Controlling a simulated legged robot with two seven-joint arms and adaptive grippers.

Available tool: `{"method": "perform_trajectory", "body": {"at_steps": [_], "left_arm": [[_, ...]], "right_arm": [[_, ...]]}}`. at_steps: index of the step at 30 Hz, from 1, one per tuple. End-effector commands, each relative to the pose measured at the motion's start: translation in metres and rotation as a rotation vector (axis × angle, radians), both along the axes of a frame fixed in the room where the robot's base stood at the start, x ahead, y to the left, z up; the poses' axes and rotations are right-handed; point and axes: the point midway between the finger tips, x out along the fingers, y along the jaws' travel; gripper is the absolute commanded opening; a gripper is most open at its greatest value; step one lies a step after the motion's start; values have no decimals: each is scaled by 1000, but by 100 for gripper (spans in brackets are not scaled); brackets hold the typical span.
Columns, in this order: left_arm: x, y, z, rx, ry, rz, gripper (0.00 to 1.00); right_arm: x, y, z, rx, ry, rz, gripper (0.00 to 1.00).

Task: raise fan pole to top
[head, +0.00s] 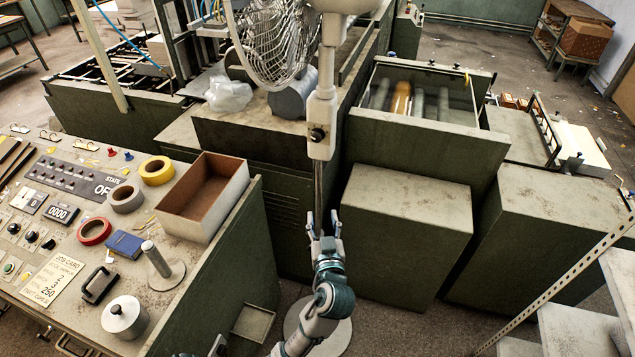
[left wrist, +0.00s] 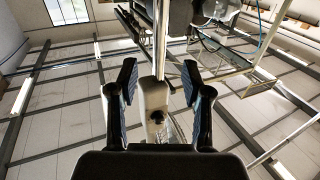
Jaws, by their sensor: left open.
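A standing fan with a wire cage (head: 275,45) is at the top centre of the head view. Its pole has a white upper sleeve (head: 322,100) with a dark knob (head: 317,134), and a thin metal lower tube (head: 318,185). The round floor base (head: 340,337) is partly hidden by my arm. My left gripper (head: 324,222) is open at the lower tube, below the white sleeve. In the left wrist view the sleeve (left wrist: 155,97) shows between the two spread fingers of my left gripper (left wrist: 160,68). Contact with the pole cannot be told.
A control desk (head: 135,225) with tape rolls, an open box (head: 205,195) and a job card stands at left. Green machine cabinets (head: 405,225) flank the pole on the right. Pale steps (head: 580,325) are at bottom right. Floor around the base is narrow.

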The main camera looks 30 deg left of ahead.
Motion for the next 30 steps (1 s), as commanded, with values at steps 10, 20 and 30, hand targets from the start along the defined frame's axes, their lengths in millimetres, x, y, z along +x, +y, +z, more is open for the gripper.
{"method": "perform_trajectory", "body": {"at_steps": [10,20,30], "left_arm": [[67,52,2,5,2,2,49],[104,78,0,1,2,-2,49],[108,81,-1,0,2,-2,49]], "right_arm": [[-24,-3,-3,0,8,4,40],[-36,-6,-4,-1,11,6,40],[-36,-6,-5,-1,10,6,40]]}}
